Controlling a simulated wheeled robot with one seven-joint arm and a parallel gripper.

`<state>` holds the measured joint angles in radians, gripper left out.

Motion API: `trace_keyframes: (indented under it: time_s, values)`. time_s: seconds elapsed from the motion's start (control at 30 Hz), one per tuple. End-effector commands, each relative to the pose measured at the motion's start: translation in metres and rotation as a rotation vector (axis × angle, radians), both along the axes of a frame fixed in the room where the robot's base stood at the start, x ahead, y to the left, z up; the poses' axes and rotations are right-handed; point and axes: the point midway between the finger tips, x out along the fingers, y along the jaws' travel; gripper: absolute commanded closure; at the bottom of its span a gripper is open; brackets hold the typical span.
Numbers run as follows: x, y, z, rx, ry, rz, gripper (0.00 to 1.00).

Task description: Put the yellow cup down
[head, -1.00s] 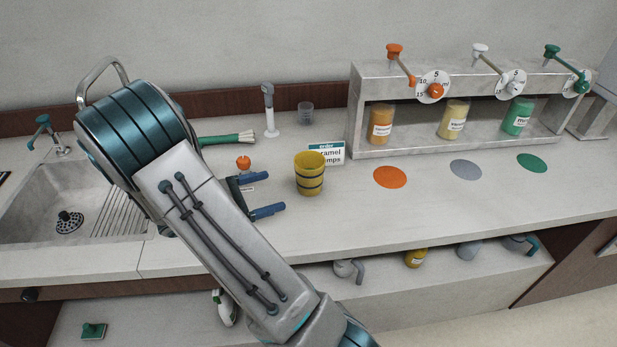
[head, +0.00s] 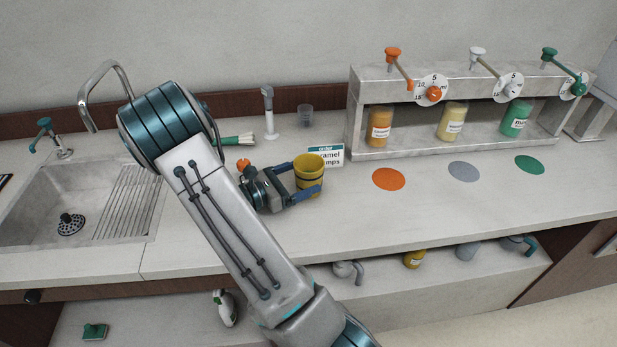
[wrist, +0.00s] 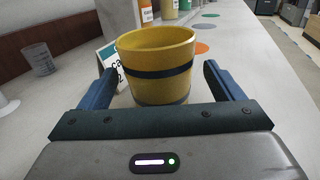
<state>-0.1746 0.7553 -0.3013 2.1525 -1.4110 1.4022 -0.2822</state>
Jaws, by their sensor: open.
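The yellow cup (head: 309,168) with dark bands stands upright on the counter, in front of the order card. My gripper (head: 300,178) is open, with its blue fingers on either side of the cup. In the wrist view the cup (wrist: 158,62) is between the two fingers (wrist: 160,92), with its open rim showing. A gap shows between the cup and the right finger; contact on the left side is hard to tell. The cup's lower front is hidden by the gripper body in the wrist view.
The order card (head: 327,151) stands right behind the cup. A pump rack (head: 360,110) with orange, yellow and green bottles is at the back right. Orange (head: 389,179), grey (head: 464,171) and green (head: 530,165) discs mark the counter. A sink (head: 75,205) is at left. The counter right of the cup is clear.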

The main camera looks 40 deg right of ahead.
Motion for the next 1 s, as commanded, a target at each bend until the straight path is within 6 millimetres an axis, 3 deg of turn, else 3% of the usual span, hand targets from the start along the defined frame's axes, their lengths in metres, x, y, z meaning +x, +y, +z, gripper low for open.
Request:
trace_keyframes:
  time_s: [0.2,0.47,0.63,0.8,1.0]
  values:
    - [-0.003,-0.027,-0.001,0.000,0.000,-0.002,0.13]
    - [-0.003,-0.029,-0.002,0.000,0.000,0.001,0.13]
    - [-0.003,-0.029,-0.002,0.000,-0.001,0.000,0.60]
    - [-0.003,-0.029,-0.001,0.000,-0.001,0.000,0.67]
    - [-0.003,-0.029,-0.001,0.000,-0.001,0.000,0.68]
